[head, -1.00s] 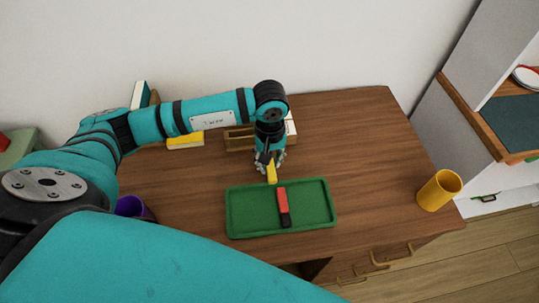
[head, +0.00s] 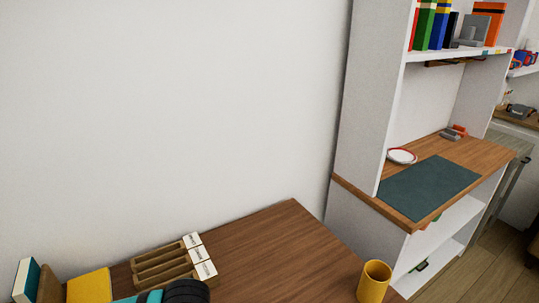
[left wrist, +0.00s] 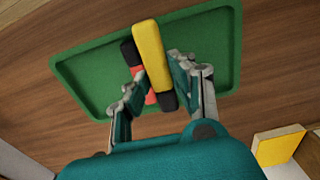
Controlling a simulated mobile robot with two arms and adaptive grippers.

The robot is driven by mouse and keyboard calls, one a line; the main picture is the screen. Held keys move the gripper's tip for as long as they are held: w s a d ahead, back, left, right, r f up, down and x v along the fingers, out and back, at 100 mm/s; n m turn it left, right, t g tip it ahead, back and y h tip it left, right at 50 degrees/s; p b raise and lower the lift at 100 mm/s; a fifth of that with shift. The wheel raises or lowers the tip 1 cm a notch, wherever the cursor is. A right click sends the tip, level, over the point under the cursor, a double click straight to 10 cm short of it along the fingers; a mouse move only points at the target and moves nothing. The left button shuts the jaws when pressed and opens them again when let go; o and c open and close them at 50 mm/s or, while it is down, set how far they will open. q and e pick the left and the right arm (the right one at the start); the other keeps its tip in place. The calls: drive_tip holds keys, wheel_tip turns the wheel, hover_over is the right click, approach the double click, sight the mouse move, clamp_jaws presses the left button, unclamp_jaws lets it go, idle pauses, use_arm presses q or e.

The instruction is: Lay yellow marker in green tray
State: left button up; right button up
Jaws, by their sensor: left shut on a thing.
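In the left wrist view my left gripper (left wrist: 157,68) is shut on the yellow marker (left wrist: 150,50), which has a dark end toward the palm. The marker is held over the green tray (left wrist: 222,75); the gap to the tray floor cannot be told. A red marker (left wrist: 151,97) with a black end lies in the tray, partly hidden behind the yellow marker and the fingers. The head view shows neither tray nor gripper, only part of my arm at the bottom left.
On the desk (head: 285,240) in the head view are a wooden slotted holder (head: 165,264), a yellow block (head: 90,286) and, at the right edge, a yellow cup (head: 373,280). A white shelf unit (head: 365,120) stands right of the desk.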

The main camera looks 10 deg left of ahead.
use_arm(q)
drive_tip(key=w+a+r+m+p, duration=0.1)
drive_tip(key=w+a+r+m, duration=0.1)
drive_tip(key=r, duration=0.3)
drive_tip(key=w+a+r+m, duration=0.2)
drive_tip(key=r+m, duration=0.3)
drive_tip(key=r, duration=0.1)
drive_tip(key=shift+w+p, duration=0.15)
drive_tip(key=shift+p, duration=0.2)
